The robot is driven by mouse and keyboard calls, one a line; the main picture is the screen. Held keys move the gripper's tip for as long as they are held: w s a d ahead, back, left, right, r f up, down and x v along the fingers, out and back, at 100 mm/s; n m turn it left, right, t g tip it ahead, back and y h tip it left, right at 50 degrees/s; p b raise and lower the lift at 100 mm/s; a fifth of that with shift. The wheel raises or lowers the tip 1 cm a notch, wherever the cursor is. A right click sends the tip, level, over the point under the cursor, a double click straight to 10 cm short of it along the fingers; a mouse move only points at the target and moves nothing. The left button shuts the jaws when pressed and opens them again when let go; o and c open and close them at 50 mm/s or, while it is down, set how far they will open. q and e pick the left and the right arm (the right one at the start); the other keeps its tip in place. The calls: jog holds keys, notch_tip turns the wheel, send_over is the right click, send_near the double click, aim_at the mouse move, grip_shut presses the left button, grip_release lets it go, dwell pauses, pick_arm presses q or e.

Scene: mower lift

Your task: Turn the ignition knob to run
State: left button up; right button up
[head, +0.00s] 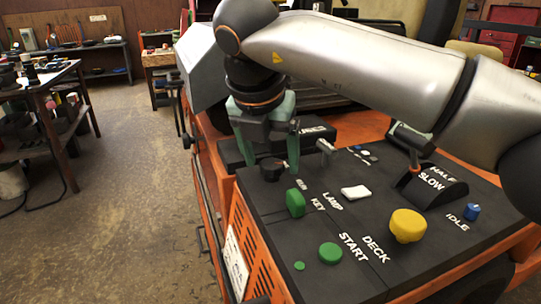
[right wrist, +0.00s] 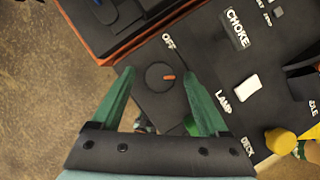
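The ignition knob (head: 271,170) is a round black dial near the left edge of the black control panel. It also shows in the right wrist view (right wrist: 158,77), with a short orange mark on its right side and the word OFF above it. My right gripper (head: 267,158) points down over the knob, open and empty. In the right wrist view my right gripper (right wrist: 159,70) has one green finger on either side of the knob, with gaps between. I cannot tell how far the fingertips are above the panel. My left gripper is not in view.
The panel also holds a green block (head: 295,203) by KEY, a white lamp switch (head: 355,192), a yellow deck knob (head: 407,225), a green start button (head: 330,253), a blue idle knob (head: 472,212) and a throttle lever (head: 412,140). Open floor lies left.

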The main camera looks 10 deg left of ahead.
jog(key=p+v, duration=0.1)
jog(key=v, duration=1.1)
jog(key=shift+r+p, duration=0.3)
jog(key=shift+p, duration=0.1)
